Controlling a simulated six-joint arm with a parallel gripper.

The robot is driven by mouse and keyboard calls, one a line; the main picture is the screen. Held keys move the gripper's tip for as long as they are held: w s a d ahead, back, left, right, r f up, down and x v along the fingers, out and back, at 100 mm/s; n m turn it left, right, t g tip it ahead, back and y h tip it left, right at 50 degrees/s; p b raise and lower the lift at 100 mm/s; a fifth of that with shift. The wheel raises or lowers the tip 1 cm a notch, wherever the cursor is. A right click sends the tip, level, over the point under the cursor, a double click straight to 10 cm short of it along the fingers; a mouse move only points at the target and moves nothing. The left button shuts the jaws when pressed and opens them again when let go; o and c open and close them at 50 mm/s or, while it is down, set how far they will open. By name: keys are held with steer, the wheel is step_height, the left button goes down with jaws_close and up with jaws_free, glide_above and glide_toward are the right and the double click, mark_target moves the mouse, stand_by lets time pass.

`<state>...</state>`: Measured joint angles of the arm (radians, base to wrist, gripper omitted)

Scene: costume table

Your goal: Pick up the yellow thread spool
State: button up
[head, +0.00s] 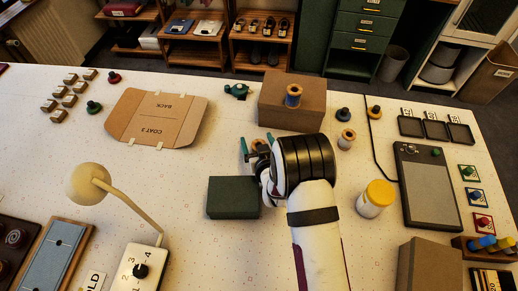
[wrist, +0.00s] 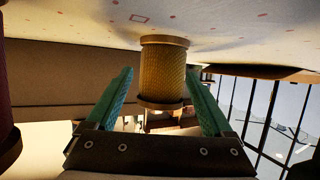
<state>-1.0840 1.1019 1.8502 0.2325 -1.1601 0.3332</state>
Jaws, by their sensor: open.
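The yellow thread spool (wrist: 163,75) stands in the wrist view between the two teal fingers of my gripper (wrist: 160,95). It has a gold thread body and tan and dark end flanges. Gaps show between it and each finger, so the fingers are open and not closed on it. In the head view my gripper (head: 257,142) is open in front of the cardboard box, and the spool (head: 258,143) shows only in part between the fingers, mostly hidden by my gripper.
A cardboard box (head: 292,108) with a blue spool (head: 293,94) on top stands just behind. A dark green box (head: 232,198) lies in front left of my gripper. More spools, including a tan one (head: 346,139), stand to the right. A yellow-lidded jar (head: 376,199) is front right.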

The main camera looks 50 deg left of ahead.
jaws_close()
stand_by(0.4)
steer(key=shift+r, duration=0.15)
